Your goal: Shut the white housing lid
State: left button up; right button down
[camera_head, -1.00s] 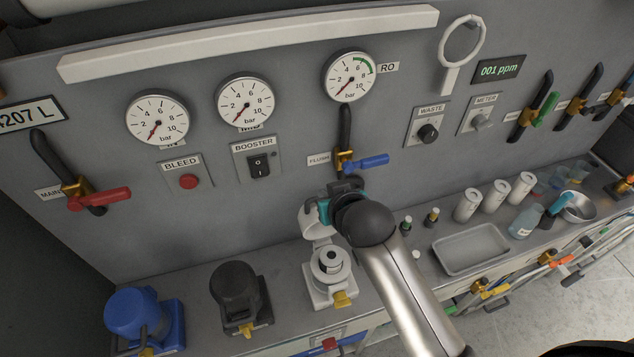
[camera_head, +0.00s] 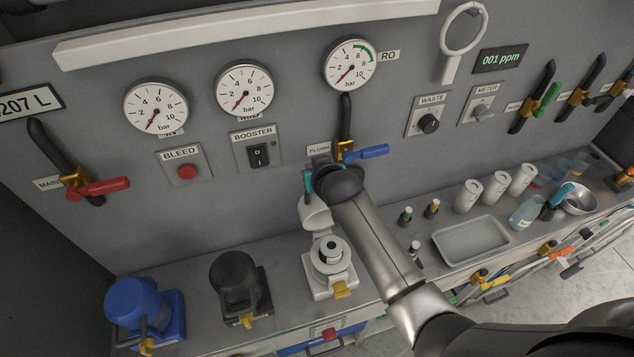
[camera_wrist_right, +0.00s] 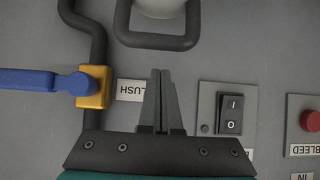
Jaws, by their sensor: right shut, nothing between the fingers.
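The white housing (camera_head: 331,283) stands on the counter in the head view, with a yellow clasp (camera_head: 342,291) at its front. Its white lid (camera_head: 315,215) is open, tilted up behind the round mouth. My right gripper (camera_head: 309,176) is just above and behind the lid, close to the panel; my wrist hides its fingertips there. In the right wrist view the fingers (camera_wrist_right: 160,100) are together and empty, in front of the panel. A dark grey loop with a pale middle (camera_wrist_right: 158,12) is cut off at the top; I cannot tell whether it is the lid.
A black housing (camera_head: 239,285) and a blue housing (camera_head: 145,308) stand to the left. A blue-handled valve (camera_head: 366,153) and its black pipe are close beside my right gripper. Small bottles (camera_head: 405,216), a grey tray (camera_head: 470,240) and white canisters (camera_head: 468,196) stand to the right.

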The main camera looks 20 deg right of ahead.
aim_at(320, 205)
jog(key=shift+s+f, duration=0.1)
jog(key=shift+f, duration=0.2)
jog(key=shift+s+f+p, duration=0.15)
jog(key=shift+s+p, duration=0.5)
jog(key=shift+s, duration=0.35)
jog(key=shift+s+f, duration=0.25)
jog(key=shift+s, duration=0.35)
